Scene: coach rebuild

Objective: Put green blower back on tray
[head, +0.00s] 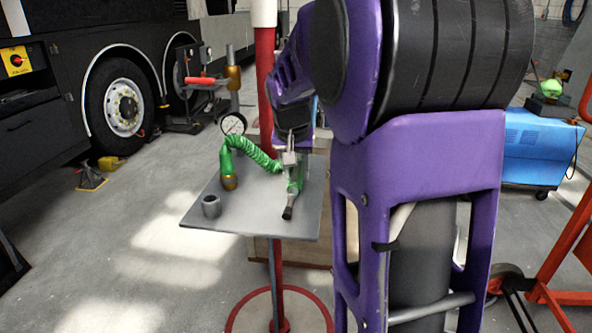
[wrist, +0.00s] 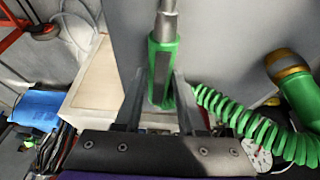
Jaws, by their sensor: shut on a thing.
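The green blower (head: 295,182) has a grey nozzle and a dark tip. It is over the right part of the grey tray (head: 255,217); whether it touches the tray I cannot tell. In the wrist view the blower (wrist: 162,62) stands between my two fingers, its nozzle pointing away across the grey tray surface (wrist: 225,35). My gripper (wrist: 158,85) is shut on the blower's green body. In the head view my gripper (head: 291,152) is partly hidden by my arm. A coiled green hose (head: 252,152) runs left from near the blower.
A green fitting with a brass end (head: 229,182) and a grey ring-shaped cup (head: 211,206) stand on the tray's left side. A round gauge (head: 233,124) is behind the tray. A red post (head: 275,272) rises beneath it. The tray's front middle is clear.

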